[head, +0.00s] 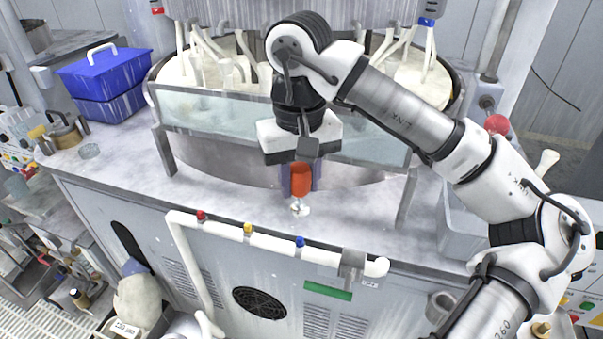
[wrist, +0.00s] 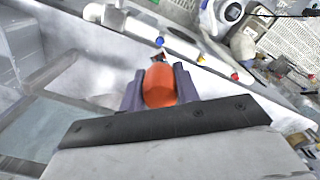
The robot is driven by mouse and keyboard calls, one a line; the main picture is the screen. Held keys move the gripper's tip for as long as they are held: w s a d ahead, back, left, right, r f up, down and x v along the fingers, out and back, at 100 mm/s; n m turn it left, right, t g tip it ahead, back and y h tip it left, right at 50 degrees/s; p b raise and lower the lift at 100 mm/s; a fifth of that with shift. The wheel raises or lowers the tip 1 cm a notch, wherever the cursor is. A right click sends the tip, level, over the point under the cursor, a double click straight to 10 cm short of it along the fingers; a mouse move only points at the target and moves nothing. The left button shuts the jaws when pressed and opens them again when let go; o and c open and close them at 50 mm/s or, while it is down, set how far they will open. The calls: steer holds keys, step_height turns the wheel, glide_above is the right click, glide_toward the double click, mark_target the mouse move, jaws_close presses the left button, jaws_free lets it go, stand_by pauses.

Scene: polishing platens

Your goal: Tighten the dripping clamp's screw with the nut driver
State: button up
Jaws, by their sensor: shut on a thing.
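My gripper (head: 301,182) is shut on the orange handle of the nut driver (head: 301,177). The handle also shows between the purple fingers in the wrist view (wrist: 160,86). The driver points down, its pale lower end above the bench's front edge. A white pipe (head: 270,243) runs along the cabinet front below it. On the pipe are a red-marked clamp (head: 201,216), a yellow-marked clamp (head: 248,230) and a blue-marked clamp (head: 299,242). The driver's end appears apart from them, nearest the blue one in the head view. I cannot make out which clamp drips.
A polishing machine with a clear guard (head: 215,112) stands behind my gripper. Blue boxes (head: 105,83), a metal jug (head: 64,133) and a glass dish (head: 89,151) stand on the bench at left. A grey bin (head: 462,232) is at right. The left front bench is clear.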

mark_target(300, 206)
steer(key=shift+f, duration=0.1)
step_height(300, 206, down, 6)
steer(key=b, duration=0.5)
steer(key=shift+f+b, duration=0.5)
steer(key=shift+b, duration=0.6)
stand_by(1.8)
steer(key=shift+r, duration=0.15)
steer(key=shift+r, duration=0.25)
stand_by(1.7)
steer(key=shift+f+b, duration=0.3)
steer(key=shift+f, duration=0.1)
steer(key=shift+r, duration=0.2)
